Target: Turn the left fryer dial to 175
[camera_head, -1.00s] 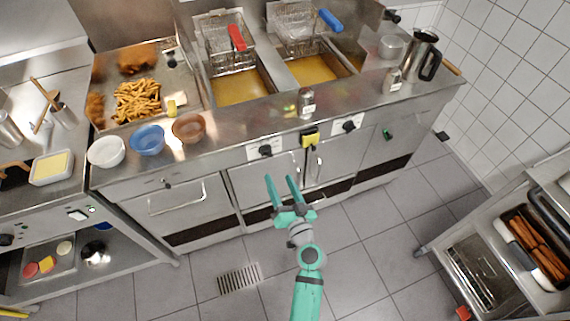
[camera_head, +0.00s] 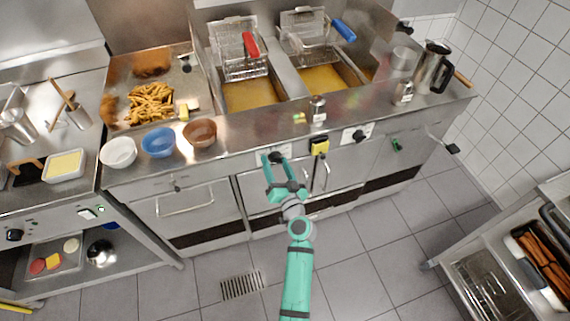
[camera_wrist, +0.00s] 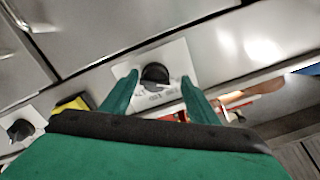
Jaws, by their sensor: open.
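The left fryer dial (camera_wrist: 155,75) is a black knob on a white plate with printed marks, on the fryer's steel front panel. In the head view the same dial (camera_head: 275,157) shows just above my fingertips. My teal gripper (camera_head: 280,168) is open, and its two fingers stand on either side of the dial in the wrist view (camera_wrist: 157,88). I cannot tell whether they touch the knob. The printed numbers are too small to read. The right fryer dial (camera_head: 359,136) is a second black knob on a white plate.
A yellow box (camera_head: 320,147) hangs on the panel between the dials. Door handles (camera_head: 327,176) stick out below it. On the counter are three bowls, including a blue bowl (camera_head: 158,142), and a shaker (camera_head: 318,109). The tiled floor (camera_head: 350,260) in front is clear.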

